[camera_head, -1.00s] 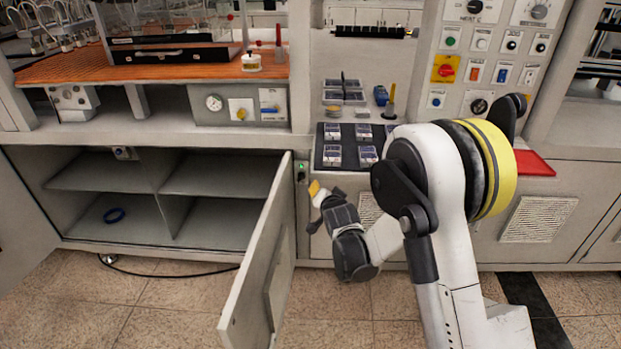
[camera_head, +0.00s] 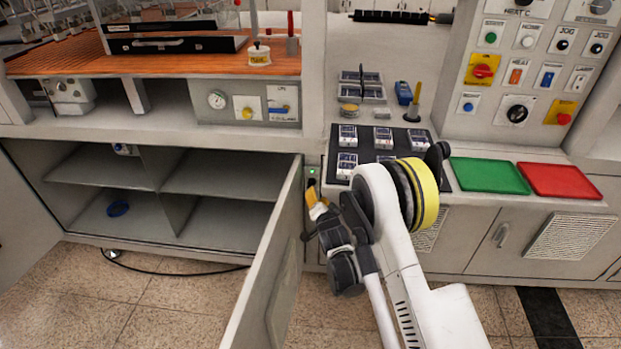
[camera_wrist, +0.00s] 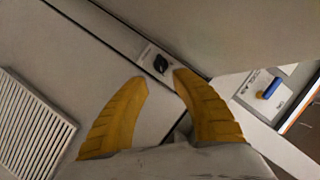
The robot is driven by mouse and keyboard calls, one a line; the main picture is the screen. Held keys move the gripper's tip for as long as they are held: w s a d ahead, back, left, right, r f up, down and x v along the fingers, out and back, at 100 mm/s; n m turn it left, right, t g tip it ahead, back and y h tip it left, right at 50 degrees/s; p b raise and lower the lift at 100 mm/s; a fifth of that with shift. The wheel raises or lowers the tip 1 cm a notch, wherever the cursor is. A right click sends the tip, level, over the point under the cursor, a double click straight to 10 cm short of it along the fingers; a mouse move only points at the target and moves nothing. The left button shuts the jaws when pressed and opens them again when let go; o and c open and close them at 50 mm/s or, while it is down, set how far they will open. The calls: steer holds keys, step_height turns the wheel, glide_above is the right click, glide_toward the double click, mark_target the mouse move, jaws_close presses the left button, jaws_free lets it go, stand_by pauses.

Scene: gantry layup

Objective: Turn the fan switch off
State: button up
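A small plate with a black knob (camera_head: 312,182) sits on the narrow cabinet post beside the open door. A small green light (camera_head: 311,171) glows above the knob. In the wrist view the black knob (camera_wrist: 160,64) shows just beyond my fingertips. No fan label is readable, so I cannot tell for certain that this is the fan switch. My gripper (camera_head: 314,198) is directly in front of this plate in the head view. In the wrist view my gripper (camera_wrist: 160,77) has its two yellow fingers apart, with nothing between them. Contact with the knob cannot be made out.
An open cabinet door (camera_head: 268,270) stands close left of my gripper. A control panel (camera_head: 505,78) with several buttons and knobs is at the right. Green (camera_head: 488,175) and red (camera_head: 560,181) trays lie on the counter. A blue-handled valve (camera_wrist: 270,88) shows in the wrist view.

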mark_target(312, 186)
steer(key=b+x, duration=0.3)
steer(key=x, duration=0.6)
steer(key=shift+f, duration=0.1)
steer(key=shift+w+a, duration=0.15)
steer(key=shift+w, duration=0.25)
jaws_close()
